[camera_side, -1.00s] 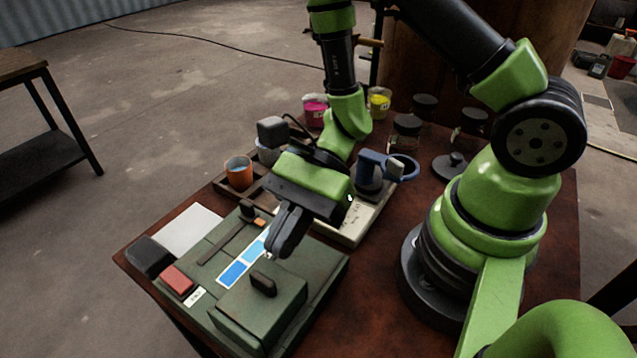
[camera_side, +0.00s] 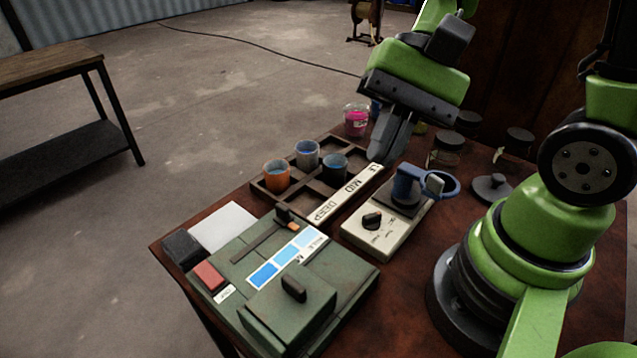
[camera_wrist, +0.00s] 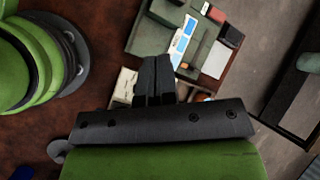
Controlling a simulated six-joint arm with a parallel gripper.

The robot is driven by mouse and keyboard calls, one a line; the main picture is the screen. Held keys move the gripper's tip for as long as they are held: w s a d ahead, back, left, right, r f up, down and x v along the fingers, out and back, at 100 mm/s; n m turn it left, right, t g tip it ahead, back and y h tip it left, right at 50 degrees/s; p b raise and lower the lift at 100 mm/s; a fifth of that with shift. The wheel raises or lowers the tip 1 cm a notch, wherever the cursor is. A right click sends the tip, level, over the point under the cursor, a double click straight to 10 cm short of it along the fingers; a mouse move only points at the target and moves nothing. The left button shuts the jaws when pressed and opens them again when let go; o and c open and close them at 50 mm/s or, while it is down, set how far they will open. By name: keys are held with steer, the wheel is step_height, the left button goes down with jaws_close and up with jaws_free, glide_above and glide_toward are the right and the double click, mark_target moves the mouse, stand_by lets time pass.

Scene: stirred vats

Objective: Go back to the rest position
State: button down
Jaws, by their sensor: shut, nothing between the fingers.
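My gripper (camera_side: 383,157) is raised above the back part of the table in the side view, its dark fingers pointing down and together with nothing between them. In the wrist view my gripper (camera_wrist: 153,62) shows its two fingers side by side and closed. Below it in the side view are the wooden rack (camera_side: 318,201) and the cream dial box (camera_side: 368,243). The fingers are apart from both.
A green machine (camera_side: 262,308) with a red button (camera_side: 209,276) stands at the front left.

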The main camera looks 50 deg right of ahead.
steer(key=s+d+r+n+t+h, duration=0.3)
steer(key=d+r+n+t+h, duration=0.1)
steer(key=r, duration=0.5)
steer(key=n+t+h, duration=0.1)
steer(key=n+t, duration=0.1)
steer(key=t, duration=0.1)
steer(key=shift+r, duration=0.2)
